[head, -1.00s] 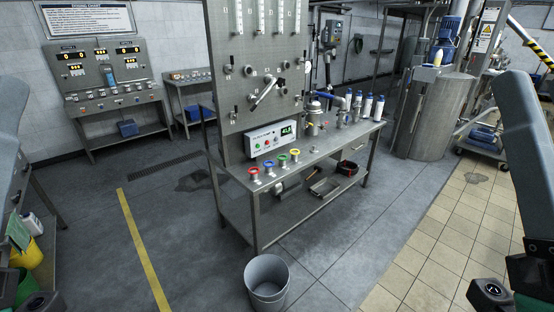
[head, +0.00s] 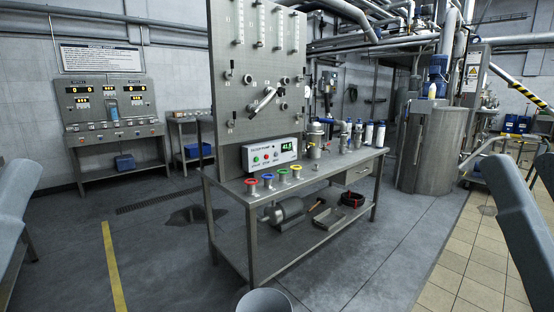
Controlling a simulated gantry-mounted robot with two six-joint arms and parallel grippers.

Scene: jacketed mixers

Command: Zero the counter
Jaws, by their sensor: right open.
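A white control box (head: 272,154) labelled as a pump sits on the steel workbench at the foot of the upright panel. It has a small dark display (head: 287,147) with lit green digits, too small to read surely, and a row of small coloured buttons (head: 266,158). A steel console (head: 108,108) at the back left also has lit yellow digit displays (head: 83,91); which display is the counter I cannot tell. Only grey arm links of mine show at the left and right edges. Neither gripper's fingers show.
The workbench (head: 296,175) carries coloured ring fittings (head: 268,180), metal vessels and white bottles (head: 379,134). A grey bucket (head: 265,301) stands on the floor before it. A large steel tank (head: 432,145) stands at right. Floor left of the bench is open.

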